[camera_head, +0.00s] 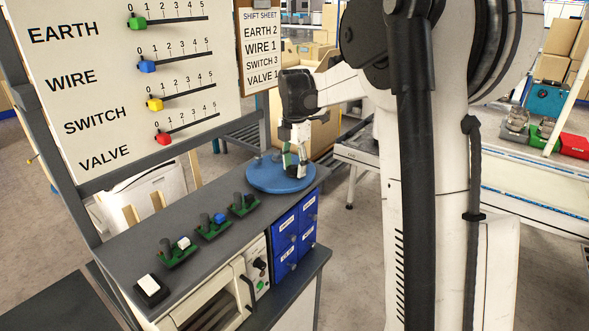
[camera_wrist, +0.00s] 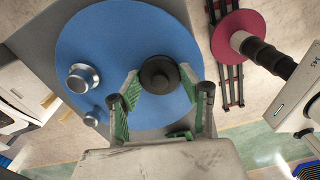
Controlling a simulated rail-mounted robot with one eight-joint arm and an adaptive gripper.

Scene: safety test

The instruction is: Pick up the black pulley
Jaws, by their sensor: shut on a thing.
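The black pulley (camera_wrist: 159,75) is a round dark piece with a raised centre, seen from above over the blue round plate (camera_wrist: 130,30). My gripper (camera_wrist: 160,82) has its green-padded fingers on both sides of it and is shut on it. I cannot tell whether the pulley touches the plate or is slightly above it. In the head view my gripper (camera_head: 293,160) is low over the right part of the blue plate (camera_head: 262,182), and the pulley is mostly hidden there by the fingers.
A silver pulley (camera_wrist: 82,77) and a smaller metal piece (camera_wrist: 91,119) sit left on the plate. The grey bench (camera_head: 165,225) carries several green boards, a white button box (camera_head: 151,289) and blue drawers (camera_head: 284,240). A slider board (camera_head: 120,70) stands behind. A magenta disc (camera_wrist: 228,30) is right.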

